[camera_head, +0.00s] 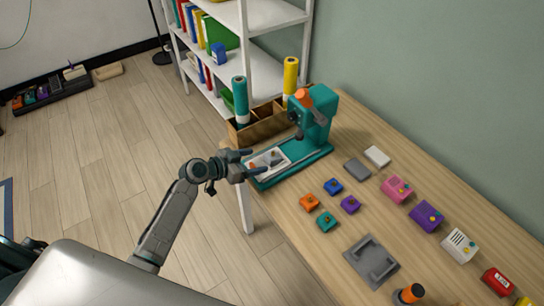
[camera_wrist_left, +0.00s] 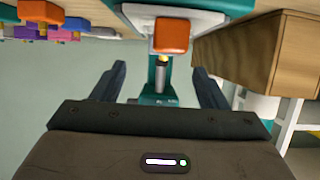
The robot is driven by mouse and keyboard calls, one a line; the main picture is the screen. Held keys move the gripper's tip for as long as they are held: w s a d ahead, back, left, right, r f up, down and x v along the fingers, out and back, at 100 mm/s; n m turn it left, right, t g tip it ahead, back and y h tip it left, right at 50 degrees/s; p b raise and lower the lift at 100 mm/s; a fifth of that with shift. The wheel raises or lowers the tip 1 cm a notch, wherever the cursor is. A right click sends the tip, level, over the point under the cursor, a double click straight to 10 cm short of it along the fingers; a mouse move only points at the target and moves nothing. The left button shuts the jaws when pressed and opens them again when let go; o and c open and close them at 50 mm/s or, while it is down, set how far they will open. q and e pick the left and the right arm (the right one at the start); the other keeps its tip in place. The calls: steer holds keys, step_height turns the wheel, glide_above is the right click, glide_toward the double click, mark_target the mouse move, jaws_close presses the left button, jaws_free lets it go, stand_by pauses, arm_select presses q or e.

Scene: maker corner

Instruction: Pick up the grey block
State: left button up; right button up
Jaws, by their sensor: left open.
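The grey block (camera_head: 357,168) lies flat on the wooden table (camera_head: 318,254), beside a white block (camera_head: 377,156) and to the right of the teal press. My left gripper (camera_head: 255,163) is open and empty at the table's left edge, in front of the teal press base and well to the left of the grey block. In the left wrist view its two fingers (camera_wrist_left: 160,85) are spread, with the teal press between and beyond them. My right gripper is not in view.
The teal press (camera_head: 318,115) with an orange top stands by a wooden box (camera_head: 262,126) holding rolls. Small colored blocks (camera_head: 333,187), a grey tray (camera_head: 371,260) and an orange-topped bottle (camera_head: 410,293) are on the table. A white shelf (camera_head: 262,18) stands behind.

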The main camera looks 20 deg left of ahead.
mark_target(269, 156)
arm_select(q)
steer(key=shift+w+d+f, duration=0.2)
steer(key=shift+w+d, duration=0.2)
steer(key=shift+w, duration=0.05)
steer(key=shift+w+d+p, duration=0.15)
steer(key=shift+w+p, duration=0.2)
steer(key=shift+p, duration=0.1)
steer(key=p+x, duration=0.1)
steer(key=x, duration=0.2)
steer(key=shift+w+p, duration=0.2)
steer(key=shift+p, duration=0.15)
steer(key=shift+w+d+f, duration=0.15)
steer(key=shift+w+f, duration=0.25)
steer(key=shift+f, duration=0.05)
steer(key=shift+c, duration=0.5)
steer(key=c, duration=1.1)
steer(key=shift+o, duration=0.2)
steer(key=shift+r, duration=0.15)
